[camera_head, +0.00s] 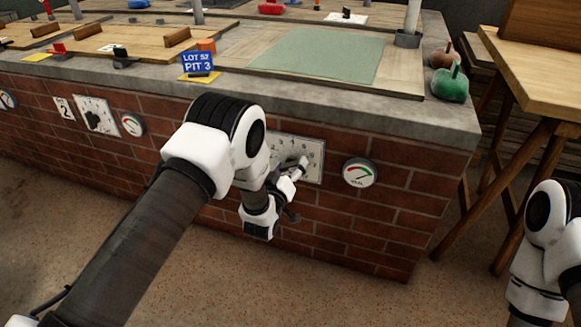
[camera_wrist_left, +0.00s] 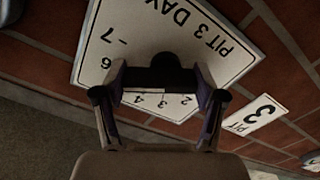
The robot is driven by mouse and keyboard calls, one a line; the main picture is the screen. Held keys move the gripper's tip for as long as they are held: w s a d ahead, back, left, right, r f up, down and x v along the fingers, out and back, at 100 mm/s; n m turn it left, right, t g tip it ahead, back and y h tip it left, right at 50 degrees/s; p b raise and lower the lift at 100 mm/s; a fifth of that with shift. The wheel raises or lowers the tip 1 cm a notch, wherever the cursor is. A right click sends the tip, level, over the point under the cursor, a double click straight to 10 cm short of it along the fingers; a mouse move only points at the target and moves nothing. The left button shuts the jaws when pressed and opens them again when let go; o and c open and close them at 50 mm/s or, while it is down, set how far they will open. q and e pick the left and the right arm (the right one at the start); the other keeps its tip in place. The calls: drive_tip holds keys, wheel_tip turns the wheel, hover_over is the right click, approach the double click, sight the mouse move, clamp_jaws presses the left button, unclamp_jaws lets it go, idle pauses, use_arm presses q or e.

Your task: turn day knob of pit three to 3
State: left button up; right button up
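The pit three day plate (camera_head: 312,148) is a white dial plate on the brick front. In the left wrist view the plate (camera_wrist_left: 222,50) shows upside down, with "PIT 3 DAY" and several numbers. Its dark day knob (camera_wrist_left: 166,66) is in front of the plate, between my left fingertips. My left gripper (camera_head: 299,166) is at the plate, and in the left wrist view my left gripper (camera_wrist_left: 162,80) has a finger on each side of the knob. Whether the fingers press on it is hard to tell. The knob's pointing direction is unclear. My right gripper is out of view.
A round gauge (camera_head: 359,172) is right of the plate. A blue "LOT 57 PIT 3" sign (camera_head: 198,62) stands on the counter above. A second dial plate (camera_head: 97,116) with a black knob is at the left. A wooden table (camera_head: 540,80) stands at the right.

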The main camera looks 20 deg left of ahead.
use_arm(q)
drive_tip(key=shift+r+p, duration=0.1)
drive_tip(key=shift+p, duration=0.2)
drive_tip(key=n+p, duration=0.2)
drive_tip(key=n, duration=0.1)
drive_tip(key=shift+r+n, duration=0.15)
drive_tip(key=shift+n, duration=0.15)
drive_tip(key=n+p, duration=0.3)
drive_tip(key=n, duration=0.1)
drive_tip(key=shift+a+n, duration=0.15)
drive_tip(key=shift+n, duration=0.15)
drive_tip(key=n+p, duration=0.2)
drive_tip(key=n, duration=0.2)
drive_tip(key=shift+a, duration=0.1)
drive_tip(key=shift+a+n+p, duration=0.15)
drive_tip(key=shift+n+p, duration=0.9)
drive_tip(key=shift+n, duration=1.75)
drive_tip(key=o, duration=1.1)
drive_tip(key=shift+f, duration=0.2)
drive_tip(key=shift+o, duration=0.2)
